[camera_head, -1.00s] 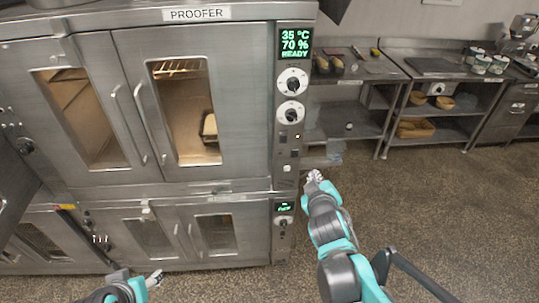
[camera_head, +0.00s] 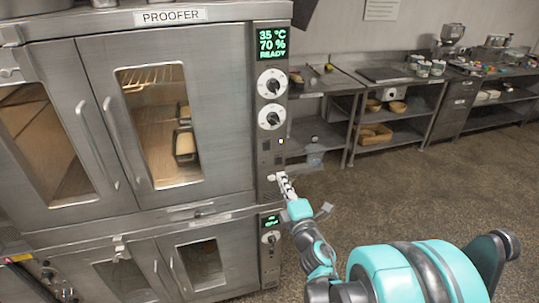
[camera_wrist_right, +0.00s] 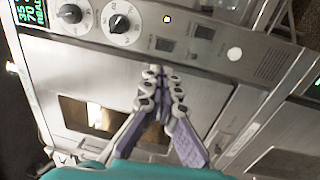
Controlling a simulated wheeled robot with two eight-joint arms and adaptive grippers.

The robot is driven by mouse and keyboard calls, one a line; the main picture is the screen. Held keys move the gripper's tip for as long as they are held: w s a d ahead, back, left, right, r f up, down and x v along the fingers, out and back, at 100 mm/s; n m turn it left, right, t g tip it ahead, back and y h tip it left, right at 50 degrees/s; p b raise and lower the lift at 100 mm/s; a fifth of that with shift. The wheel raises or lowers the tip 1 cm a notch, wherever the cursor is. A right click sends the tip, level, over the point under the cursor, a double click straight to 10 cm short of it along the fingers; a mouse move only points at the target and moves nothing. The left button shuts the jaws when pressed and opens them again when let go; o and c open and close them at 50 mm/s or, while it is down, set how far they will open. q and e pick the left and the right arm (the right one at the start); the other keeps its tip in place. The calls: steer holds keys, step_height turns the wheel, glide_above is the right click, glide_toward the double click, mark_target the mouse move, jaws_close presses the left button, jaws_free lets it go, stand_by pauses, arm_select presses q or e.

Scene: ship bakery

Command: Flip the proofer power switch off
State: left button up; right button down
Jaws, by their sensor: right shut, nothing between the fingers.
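The proofer (camera_head: 160,60) stands at the left in the head view, with a control panel (camera_head: 270,95) on its right edge. The lit indicator (camera_head: 281,141) also shows in the head view. My right gripper (camera_head: 279,178) is shut and empty, by the panel's lower part. In the wrist view its fingertips (camera_wrist_right: 160,70) are close to the switches; contact is unclear. My left gripper is out of view.
A green display (camera_head: 271,42) reading READY and two dials, upper (camera_head: 272,84) and lower (camera_head: 272,115), are above the switches. A lower oven (camera_head: 130,265) sits beneath. Steel tables with shelves (camera_head: 395,90) stand along the back wall. The floor at right is clear.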

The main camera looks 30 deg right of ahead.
steer(key=b, duration=0.2)
glide_toward(266, 143)
steer(key=x, duration=0.5)
steer(key=shift+w+d+f, duration=0.1)
steer(key=shift+w+f, duration=0.15)
steer(key=shift+w+d+r, duration=0.1)
steer(key=shift+w+d, duration=0.05)
steer(key=shift+w, duration=0.5)
steer(key=shift+w+d+r, duration=0.1)
steer(key=shift+w+r, duration=0.15)
steer(key=shift+w, duration=0.1)
steer(key=shift+s, duration=0.2)
